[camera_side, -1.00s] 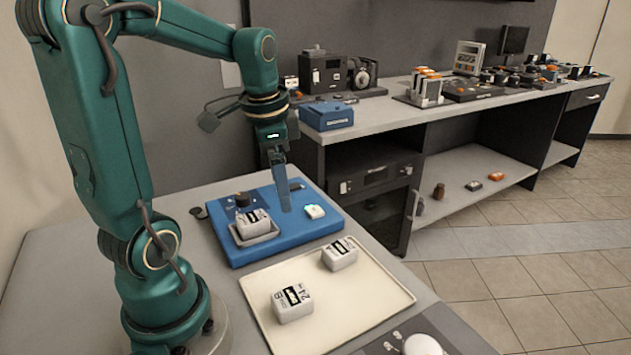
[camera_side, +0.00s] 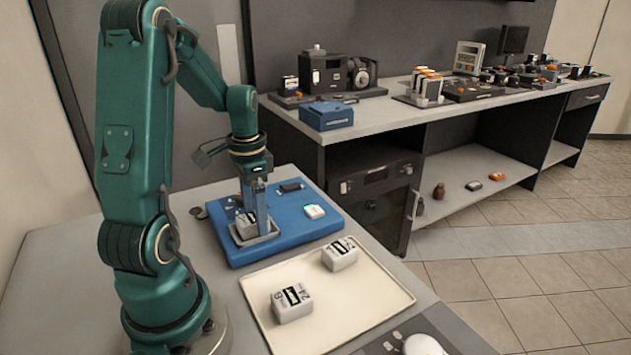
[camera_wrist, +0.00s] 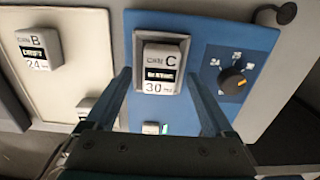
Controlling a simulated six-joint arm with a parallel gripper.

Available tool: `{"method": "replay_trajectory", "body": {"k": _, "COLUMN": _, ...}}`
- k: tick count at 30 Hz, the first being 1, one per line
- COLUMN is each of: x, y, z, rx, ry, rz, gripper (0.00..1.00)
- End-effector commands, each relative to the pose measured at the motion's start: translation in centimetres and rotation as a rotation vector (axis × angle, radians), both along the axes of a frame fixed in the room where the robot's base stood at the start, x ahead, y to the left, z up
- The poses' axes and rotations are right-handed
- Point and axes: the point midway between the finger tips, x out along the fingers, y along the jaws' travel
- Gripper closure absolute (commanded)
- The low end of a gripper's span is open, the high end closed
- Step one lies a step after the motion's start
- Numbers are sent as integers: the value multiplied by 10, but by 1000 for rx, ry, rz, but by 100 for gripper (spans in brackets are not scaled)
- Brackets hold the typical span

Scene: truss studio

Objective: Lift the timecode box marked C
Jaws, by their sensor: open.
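The timecode box marked C (camera_wrist: 160,62) is a grey-white block with a black label and a "30" marking. It sits in a grey cradle (camera_wrist: 138,42) on the blue base plate (camera_wrist: 205,22). In the side view the box (camera_side: 244,221) is partly hidden behind a finger, in its cradle (camera_side: 266,238) on the blue plate (camera_side: 295,238). My gripper (camera_side: 258,226) is open and points down at the box. In the wrist view the fingertips of my gripper (camera_wrist: 158,74) show to the left and right of the box.
A cream tray (camera_side: 350,305) holds box B (camera_side: 292,303) and another similar box (camera_side: 340,254). The blue plate also bears a rotary knob (camera_wrist: 233,81), a black part (camera_side: 290,187) and a small white block (camera_side: 315,212). A shelf bench (camera_side: 390,115) with equipment stands behind.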

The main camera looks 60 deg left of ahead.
Motion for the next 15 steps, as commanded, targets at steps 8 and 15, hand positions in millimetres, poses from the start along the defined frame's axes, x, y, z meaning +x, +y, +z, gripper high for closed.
{"method": "replay_trajectory", "body": {"k": 8, "x": 0, "y": 0, "z": 0, "rx": 0, "ry": 0, "rz": 0, "gripper": 62}}
{"method": "replay_trajectory", "body": {"k": 15, "x": 0, "y": 0, "z": 1, "rx": 0, "ry": 0, "rz": 0, "gripper": 100}}
